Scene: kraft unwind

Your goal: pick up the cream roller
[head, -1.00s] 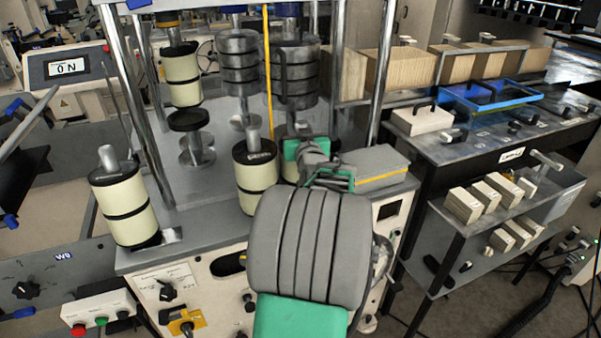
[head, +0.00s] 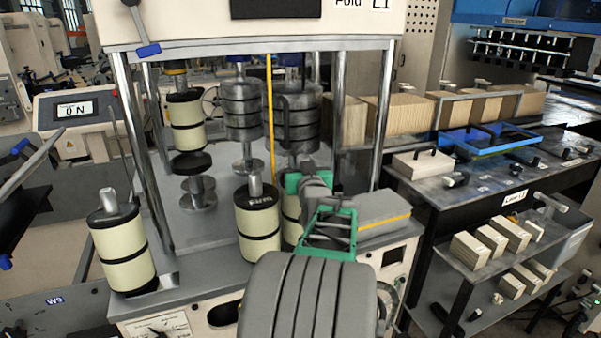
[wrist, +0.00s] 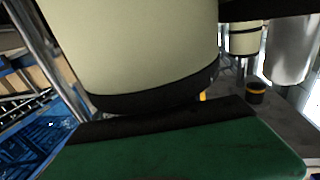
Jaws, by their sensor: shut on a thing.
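My green-and-grey gripper (head: 305,186) is at the front deck of the machine, shut on a cream roller (head: 291,218) with black bands. In the head view my gripper and arm hide most of this roller. In the wrist view the cream roller (wrist: 135,45) fills the upper middle, its black lower band just above a green finger (wrist: 180,150) with a dark pad. A second cream roller (head: 258,222) stands upright just left of the held one. A third cream roller (head: 122,250) stands at the deck's left end. I cannot tell whether the held roller touches the deck.
Another cream roller (head: 187,128) and dark grey stacked rollers (head: 242,110) are inside the machine frame. A chrome post (head: 381,125) rises behind and right of my gripper. A grey block (head: 383,207) lies right of it. A shelf cart (head: 490,245) stands further right.

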